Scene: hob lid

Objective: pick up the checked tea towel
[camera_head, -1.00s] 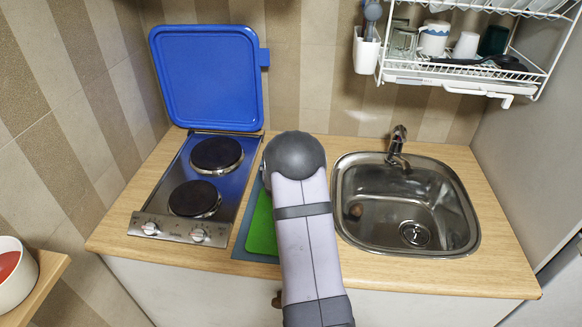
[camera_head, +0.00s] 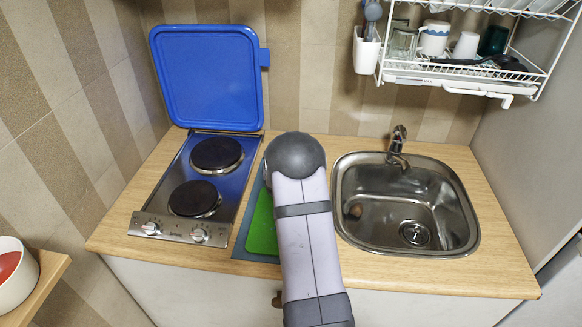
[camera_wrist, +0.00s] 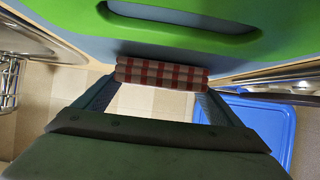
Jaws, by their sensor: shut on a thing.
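The checked tea towel (camera_wrist: 161,73) is red, brown and pale, and shows as a folded, narrow bundle in the wrist view. My gripper (camera_wrist: 160,84) has one finger at each end of this bundle and is shut on it. The towel is close to the edge of the green board, and I cannot tell whether it touches anything below. In the head view my own arm hides both the towel and my gripper.
The green board (camera_head: 262,226) lies on a grey-blue mat (camera_head: 242,251), between the hob (camera_head: 171,229) and the sink (camera_head: 413,207). The blue hob lid (camera_head: 208,78) stands raised at the back. A dish rack (camera_head: 462,76) hangs above the sink.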

